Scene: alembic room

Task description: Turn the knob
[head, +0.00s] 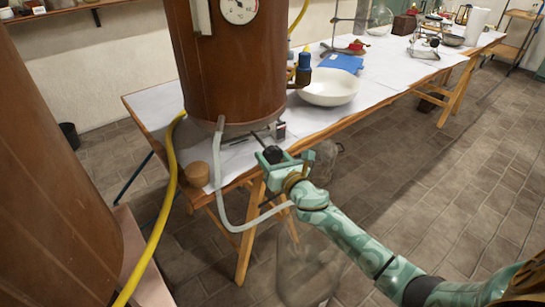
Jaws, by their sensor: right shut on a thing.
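A black knob (272,154) sits near the table's front edge, below the copper-brown vessel (228,70). My right gripper (277,160), pale green, reaches in from the lower right and is shut on the knob. The fingers partly hide the knob, so its turn angle cannot be told. Thin metal rods run behind it toward a small metal block (279,130). My left gripper is out of view.
A grey hose (222,200) loops below the table edge; a yellow hose (158,215) hangs left. A large glass vessel (305,275) stands below my right arm. Floor at right is clear.

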